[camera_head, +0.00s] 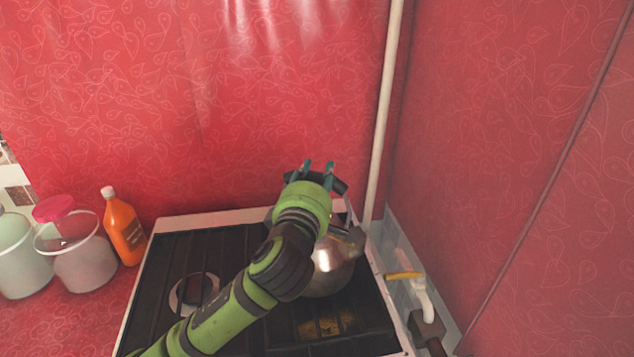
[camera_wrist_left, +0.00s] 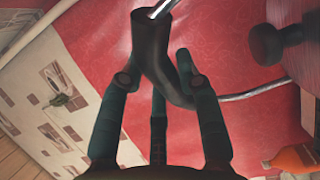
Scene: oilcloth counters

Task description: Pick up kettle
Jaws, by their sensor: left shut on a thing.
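The kettle (camera_head: 335,268) is a shiny metal one with a dark handle (camera_head: 339,185), at the right rear of the black stove. My left arm hides part of its body. My left gripper (camera_head: 318,173) is above the kettle, with its teal fingers shut on the handle. In the left wrist view the dark handle (camera_wrist_left: 150,45) passes between the fingers (camera_wrist_left: 158,80). I cannot tell whether the kettle's base touches the stove. My right gripper is not in view.
The stove (camera_head: 160,260) has a pale rim. An orange bottle (camera_head: 123,228) and lidded tubs (camera_head: 78,258) stand to its left. A red wall is close behind, with a white pipe (camera_head: 384,110) in the corner. A narrow shelf with small items (camera_head: 418,295) lies right.

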